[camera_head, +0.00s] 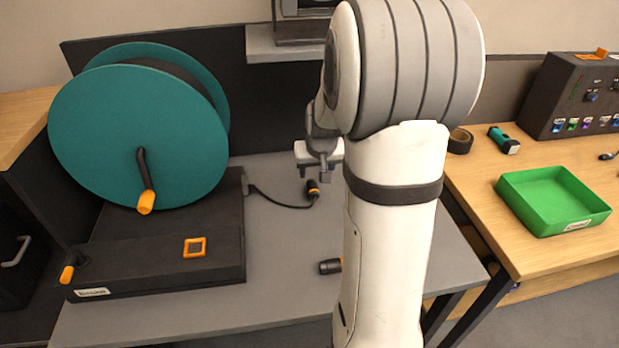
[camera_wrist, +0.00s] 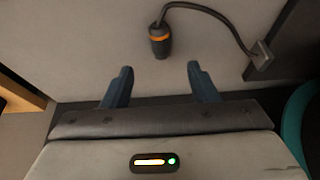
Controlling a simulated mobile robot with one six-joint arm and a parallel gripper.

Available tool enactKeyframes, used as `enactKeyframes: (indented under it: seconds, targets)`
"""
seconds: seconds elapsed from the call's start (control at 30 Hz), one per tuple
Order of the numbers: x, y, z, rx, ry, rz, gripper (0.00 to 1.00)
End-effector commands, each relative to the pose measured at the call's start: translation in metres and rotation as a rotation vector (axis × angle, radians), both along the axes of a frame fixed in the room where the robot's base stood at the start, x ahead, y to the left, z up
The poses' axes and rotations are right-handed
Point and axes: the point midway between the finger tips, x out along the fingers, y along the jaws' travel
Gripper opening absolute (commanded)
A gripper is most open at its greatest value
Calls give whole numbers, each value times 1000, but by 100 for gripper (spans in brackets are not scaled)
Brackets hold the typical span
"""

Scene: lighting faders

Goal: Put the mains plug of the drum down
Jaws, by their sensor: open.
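The mains plug (camera_head: 313,187) of the drum is black with an orange band. It rests on the grey table, at the end of a short black cable from the drum's base. The plug also shows in the wrist view (camera_wrist: 160,40), beyond my fingertips, with its cable curving right to a small grey fitting. The teal drum (camera_head: 135,135) stands on its dark base at the left. My gripper (camera_head: 322,172) is just above the plug in the head view. Its two blue-grey fingers (camera_wrist: 160,75) are apart with nothing between them.
A second black connector (camera_head: 330,266) lies on the grey table (camera_head: 285,240) near my arm. A wooden bench at the right holds a green tray (camera_head: 552,198), a tape roll (camera_head: 460,141), a torch (camera_head: 503,140) and a fader console (camera_head: 577,95). A grey shelf (camera_head: 272,46) is behind.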

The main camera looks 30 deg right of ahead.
Motion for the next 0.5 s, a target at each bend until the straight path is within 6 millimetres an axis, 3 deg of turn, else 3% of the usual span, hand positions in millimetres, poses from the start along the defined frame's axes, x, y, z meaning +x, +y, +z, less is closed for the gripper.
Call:
enactKeyframes:
  seconds: [0.17,0.27,0.37,0.5]
  targets:
    - [-7,3,17,1,0,1,54]
    - [-17,16,26,3,7,19,54]
    - [-42,44,40,10,28,61,54]
    - [-98,92,58,21,79,141,54]
